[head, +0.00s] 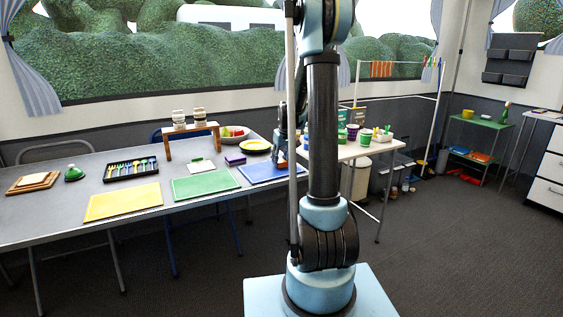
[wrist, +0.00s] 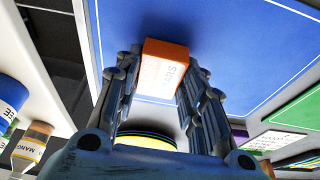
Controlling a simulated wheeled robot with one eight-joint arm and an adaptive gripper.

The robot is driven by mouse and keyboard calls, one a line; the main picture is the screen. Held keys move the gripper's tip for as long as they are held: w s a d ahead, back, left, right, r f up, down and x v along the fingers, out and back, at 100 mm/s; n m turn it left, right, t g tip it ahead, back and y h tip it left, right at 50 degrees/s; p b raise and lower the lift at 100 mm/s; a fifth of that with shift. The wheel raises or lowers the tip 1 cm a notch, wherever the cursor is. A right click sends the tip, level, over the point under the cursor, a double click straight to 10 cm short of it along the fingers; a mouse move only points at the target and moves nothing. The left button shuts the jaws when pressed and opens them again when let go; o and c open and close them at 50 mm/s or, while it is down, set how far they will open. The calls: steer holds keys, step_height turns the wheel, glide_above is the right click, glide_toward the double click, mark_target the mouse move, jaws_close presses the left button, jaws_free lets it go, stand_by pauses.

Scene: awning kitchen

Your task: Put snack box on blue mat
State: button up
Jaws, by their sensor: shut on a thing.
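The snack box (wrist: 165,68) is a small orange box with a pale lettered face, seen in the wrist view. My gripper (wrist: 160,75) is shut on it, with one finger on each side. The blue mat (wrist: 230,40) fills much of the wrist view behind the box. In the head view the blue mat (head: 262,174) lies at the right end of the grey table, and my gripper (head: 281,158) is over it, partly hidden by my arm. Whether the box touches the mat cannot be told.
A green mat (head: 206,185) and a yellow mat (head: 123,202) lie to the left. A purple box (head: 235,159) and a yellow plate (head: 256,146) sit behind the blue mat. A side table (head: 352,152) with cups and jars stands to the right.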

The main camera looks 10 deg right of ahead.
steer(key=shift+f, duration=0.1)
steer(key=o, duration=1)
steer(key=shift+o, duration=0.2)
steer(key=v, duration=1.2)
steer(key=s, duration=1.3)
steer(key=s+f+m, duration=0.1)
steer(key=s+f, duration=0.3)
steer(key=s, duration=0.5)
steer(key=s+f+m, duration=0.1)
steer(key=s+f, duration=0.2)
steer(key=s, duration=0.6)
steer(key=s+f+m+g+h, duration=0.1)
steer(key=s+f, duration=0.3)
steer(key=s, duration=0.5)
steer(key=shift+s+a+f, duration=0.25)
steer(key=shift+a+f, duration=0.1)
